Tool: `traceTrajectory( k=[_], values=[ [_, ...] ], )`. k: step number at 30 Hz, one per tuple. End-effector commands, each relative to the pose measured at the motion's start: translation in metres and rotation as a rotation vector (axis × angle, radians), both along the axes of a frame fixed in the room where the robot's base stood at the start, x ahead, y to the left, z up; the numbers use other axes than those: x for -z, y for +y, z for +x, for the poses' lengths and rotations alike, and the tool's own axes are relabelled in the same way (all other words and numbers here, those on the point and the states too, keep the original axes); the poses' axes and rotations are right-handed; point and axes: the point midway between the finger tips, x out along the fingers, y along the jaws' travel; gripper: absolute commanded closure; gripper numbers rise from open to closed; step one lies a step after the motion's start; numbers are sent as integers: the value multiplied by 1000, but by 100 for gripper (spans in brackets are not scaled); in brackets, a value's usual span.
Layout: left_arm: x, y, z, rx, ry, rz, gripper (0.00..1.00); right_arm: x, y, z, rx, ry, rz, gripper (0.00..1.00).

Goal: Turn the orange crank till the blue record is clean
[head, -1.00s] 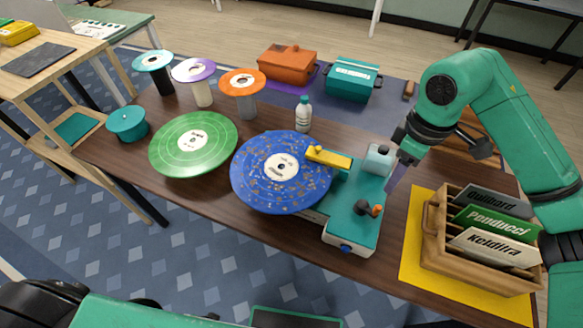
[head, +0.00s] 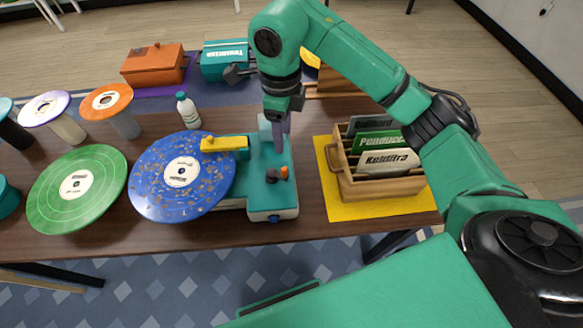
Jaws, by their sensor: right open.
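The blue record (head: 182,174) lies flat on the teal record-cleaning machine (head: 269,196), with brown specks over its surface. A yellow arm (head: 224,144) reaches over the record's upper right edge. The orange crank (head: 284,172) is a small knob beside a dark hub on the machine's top, right of the record. My right gripper (head: 279,140) points down with its purple fingers open, above or just behind the crank. It looks apart from the knob and holds nothing visible. My left gripper is not in view.
A wooden crate of records (head: 345,185) stands on a yellow mat (head: 370,211) to the right. A green record (head: 77,188) lies at the left. A white bottle (head: 188,110) stands behind the blue record. Orange (head: 154,64) and teal boxes (head: 222,60) sit at the back.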

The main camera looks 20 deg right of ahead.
Motion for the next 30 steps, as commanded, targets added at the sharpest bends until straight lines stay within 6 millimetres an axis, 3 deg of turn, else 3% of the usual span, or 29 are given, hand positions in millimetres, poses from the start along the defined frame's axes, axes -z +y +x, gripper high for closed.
traceTrajectory(
  k=[3,7,11,14,24,30],
  values=[
    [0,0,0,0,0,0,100,0,6,2,-409,-2,-1,46],
    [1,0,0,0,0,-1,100,0,8,2,-647,-2,-2,46],
    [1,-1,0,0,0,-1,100,11,9,2,-685,2,0,46],
    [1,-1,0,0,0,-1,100,31,9,0,-683,6,2,46],
    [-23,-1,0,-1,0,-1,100,116,8,0,-681,4,1,46],
    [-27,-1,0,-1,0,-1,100,143,8,2,-680,-1,-1,46]
  ],
)
